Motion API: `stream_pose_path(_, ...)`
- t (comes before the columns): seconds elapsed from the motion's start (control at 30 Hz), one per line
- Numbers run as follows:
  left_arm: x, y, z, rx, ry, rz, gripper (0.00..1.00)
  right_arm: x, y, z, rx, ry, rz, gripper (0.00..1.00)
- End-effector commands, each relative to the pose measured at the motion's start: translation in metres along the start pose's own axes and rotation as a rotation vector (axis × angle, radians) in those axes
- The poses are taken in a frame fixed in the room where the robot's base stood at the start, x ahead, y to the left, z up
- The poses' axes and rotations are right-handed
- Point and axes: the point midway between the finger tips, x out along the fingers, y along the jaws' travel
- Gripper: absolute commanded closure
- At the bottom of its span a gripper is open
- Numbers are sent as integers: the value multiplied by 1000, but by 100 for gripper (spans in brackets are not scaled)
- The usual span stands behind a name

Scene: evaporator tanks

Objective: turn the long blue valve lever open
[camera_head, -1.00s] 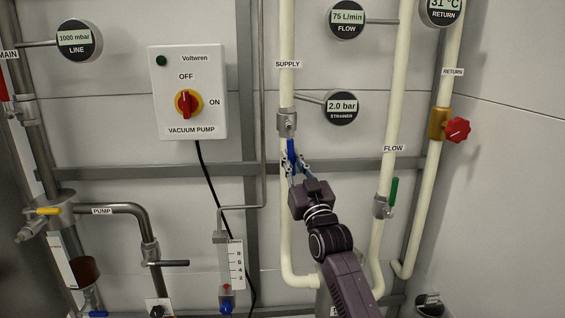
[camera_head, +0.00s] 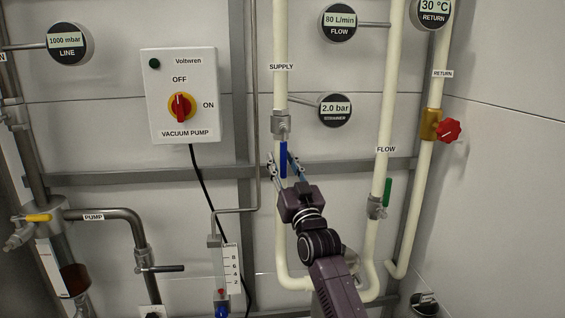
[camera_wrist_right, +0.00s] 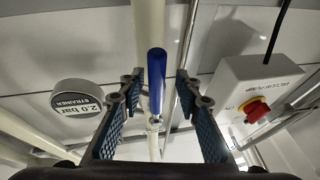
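The long blue valve lever (camera_head: 283,158) hangs straight down from the metal valve body (camera_head: 281,124) on the white SUPPLY pipe, roughly in line with the pipe. My right gripper (camera_head: 284,166) is open, its fingers on either side of the lever's lower part. In the right wrist view, the lever (camera_wrist_right: 156,82) stands between the two spread fingers of the gripper (camera_wrist_right: 157,92), with a visible gap on both sides. My left gripper is not in view.
A vacuum pump switch box (camera_head: 180,96) is left of the pipe. The strainer gauge (camera_head: 335,110), reading 2.0 bar, is close to its right. A FLOW pipe with a green lever (camera_head: 387,192) and a red valve knob (camera_head: 448,131) stand further right.

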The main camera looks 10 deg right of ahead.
Motion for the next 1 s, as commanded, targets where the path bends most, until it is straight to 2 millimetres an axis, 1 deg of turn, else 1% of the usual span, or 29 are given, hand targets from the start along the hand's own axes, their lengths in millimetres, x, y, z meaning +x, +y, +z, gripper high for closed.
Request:
stream_pose_path(0.23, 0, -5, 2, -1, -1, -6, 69, -1, 1, -1, -2, 2, 1, 69)
stream_pose_path(0.37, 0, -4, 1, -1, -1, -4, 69, -9, 1, -1, -2, 3, 2, 69)
stream_pose_path(0.57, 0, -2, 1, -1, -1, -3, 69, -38, 1, 0, -3, 2, 2, 69)
stream_pose_path(0.8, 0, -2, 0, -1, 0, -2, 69, -81, 0, 1, -3, 1, 1, 69)
stream_pose_path(1.0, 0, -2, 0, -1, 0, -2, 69, -108, 0, 1, -2, -1, 0, 69)
